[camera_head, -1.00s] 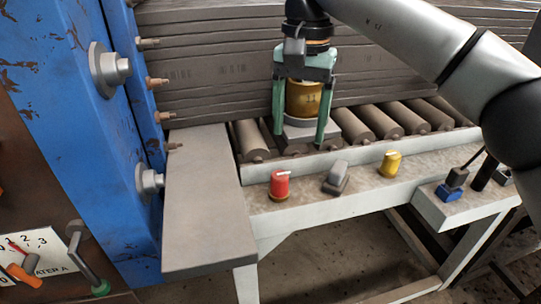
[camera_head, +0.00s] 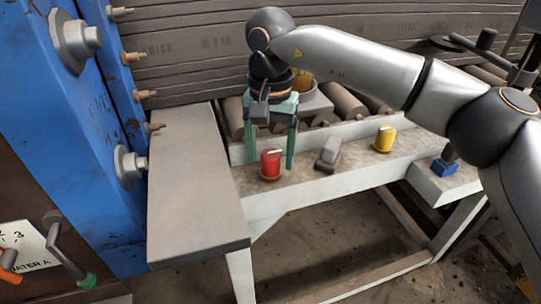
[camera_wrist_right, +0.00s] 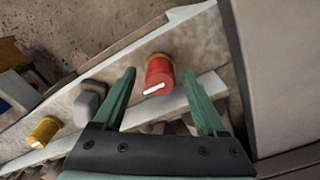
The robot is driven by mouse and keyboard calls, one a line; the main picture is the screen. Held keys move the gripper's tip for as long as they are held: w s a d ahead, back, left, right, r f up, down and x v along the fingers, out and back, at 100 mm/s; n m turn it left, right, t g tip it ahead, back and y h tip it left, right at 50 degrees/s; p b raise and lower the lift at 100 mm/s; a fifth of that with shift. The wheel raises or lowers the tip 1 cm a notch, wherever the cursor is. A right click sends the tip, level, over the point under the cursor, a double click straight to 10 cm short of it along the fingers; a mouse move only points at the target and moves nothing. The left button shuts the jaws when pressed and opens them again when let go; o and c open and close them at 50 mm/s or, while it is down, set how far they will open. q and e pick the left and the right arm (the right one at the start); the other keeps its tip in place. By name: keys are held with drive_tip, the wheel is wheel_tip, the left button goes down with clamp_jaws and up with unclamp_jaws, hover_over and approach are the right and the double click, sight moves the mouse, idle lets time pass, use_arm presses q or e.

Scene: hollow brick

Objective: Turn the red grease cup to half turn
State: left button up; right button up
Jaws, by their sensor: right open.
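The red grease cup (camera_head: 271,163) stands on the light ledge of the bench, with a white pointer mark on its top. In the right wrist view the red cup (camera_wrist_right: 160,72) lies between and just beyond the two green fingers, its white mark toward the fingers. My right gripper (camera_head: 273,160) is open, fingers pointing down, above and around the cup's far side in the head view. It also shows in the right wrist view (camera_wrist_right: 160,85), with nothing between the fingers held. Whether a finger touches the cup I cannot tell. My left gripper is not in view.
A grey switch (camera_head: 328,151) and a yellow cup (camera_head: 384,138) stand right of the red cup on the same ledge. Rollers (camera_head: 344,102) lie behind. A grey slab (camera_head: 195,190) is to the left, beside the blue frame (camera_head: 88,150). A brass-coloured cup (camera_head: 301,85) stands behind my gripper.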

drive_tip(key=shift+f, duration=0.35)
drive_tip(key=shift+c, duration=0.3)
clamp_jaws()
